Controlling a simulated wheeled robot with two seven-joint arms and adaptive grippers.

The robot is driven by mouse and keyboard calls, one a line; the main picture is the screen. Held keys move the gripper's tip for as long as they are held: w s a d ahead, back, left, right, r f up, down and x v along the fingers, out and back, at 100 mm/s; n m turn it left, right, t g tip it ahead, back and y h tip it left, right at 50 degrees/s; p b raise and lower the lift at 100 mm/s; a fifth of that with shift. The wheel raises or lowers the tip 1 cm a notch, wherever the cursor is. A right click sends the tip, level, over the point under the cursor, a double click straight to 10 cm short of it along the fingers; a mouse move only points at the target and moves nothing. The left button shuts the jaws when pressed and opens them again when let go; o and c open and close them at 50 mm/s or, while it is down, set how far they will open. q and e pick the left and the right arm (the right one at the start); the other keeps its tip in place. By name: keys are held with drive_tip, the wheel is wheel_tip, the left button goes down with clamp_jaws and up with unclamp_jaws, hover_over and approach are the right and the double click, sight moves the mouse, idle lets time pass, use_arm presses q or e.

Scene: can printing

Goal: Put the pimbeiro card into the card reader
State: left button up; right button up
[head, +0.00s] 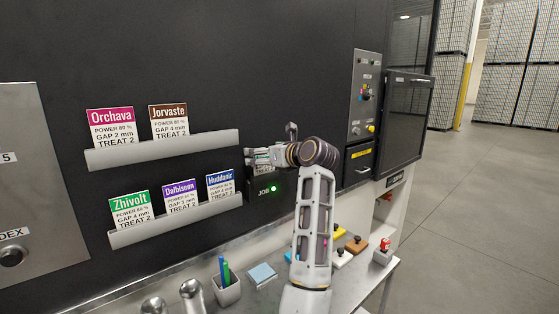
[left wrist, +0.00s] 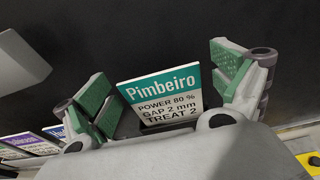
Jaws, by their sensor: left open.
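The pimbeiro card (left wrist: 160,92), white with a teal header, stands upright in the left wrist view with its lower edge at a dark slot. My left gripper (left wrist: 170,84) is open, with green-padded fingers on both sides of the card and gaps between. In the head view the card reader (head: 262,190), a black box marked JOB with a lit green lamp, is on the dark wall. The card (head: 260,168) shows only partly above it, mostly hidden by my left gripper (head: 268,157). How deep the card sits is unclear. My right gripper is not in view.
Two metal racks on the wall, an upper one (head: 165,150) and a lower one (head: 180,219), hold several other cards. A pen cup (head: 227,291) and a blue pad (head: 262,275) are on the bench below. A control panel (head: 364,98) is to the right.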

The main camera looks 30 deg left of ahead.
use_arm(q)
drive_tip(key=shift+r+p, duration=1.85)
drive_tip(key=shift+r, duration=0.65)
drive_tip(key=shift+p, duration=0.45)
drive_tip(key=shift+r+p, duration=2.15)
drive_tip(key=shift+r, duration=0.75)
